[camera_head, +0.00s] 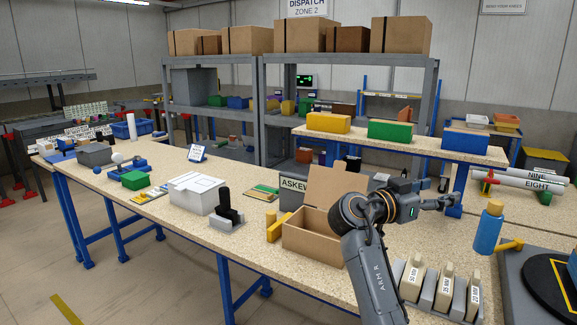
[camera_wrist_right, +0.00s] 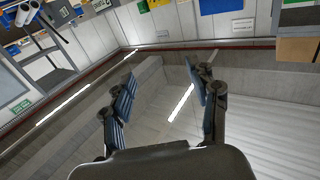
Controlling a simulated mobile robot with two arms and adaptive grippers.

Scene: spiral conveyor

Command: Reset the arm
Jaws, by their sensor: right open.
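My right arm (camera_head: 371,264) rises from the bottom of the head view and bends to the right at its wrist. My right gripper (camera_head: 447,200) points to the right in the air above the workbench, in front of the raised shelf. In the right wrist view the gripper (camera_wrist_right: 164,88) has its two fingers spread apart with nothing between them. My left arm and left gripper are not in view.
An open cardboard box (camera_head: 312,241) stands just left of my right arm. A blue bottle (camera_head: 488,232) and several labelled blocks in a rack (camera_head: 428,290) stand to its right. A white box (camera_head: 194,193) and a black-handled item (camera_head: 228,211) sit farther left on the workbench (camera_head: 150,223).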

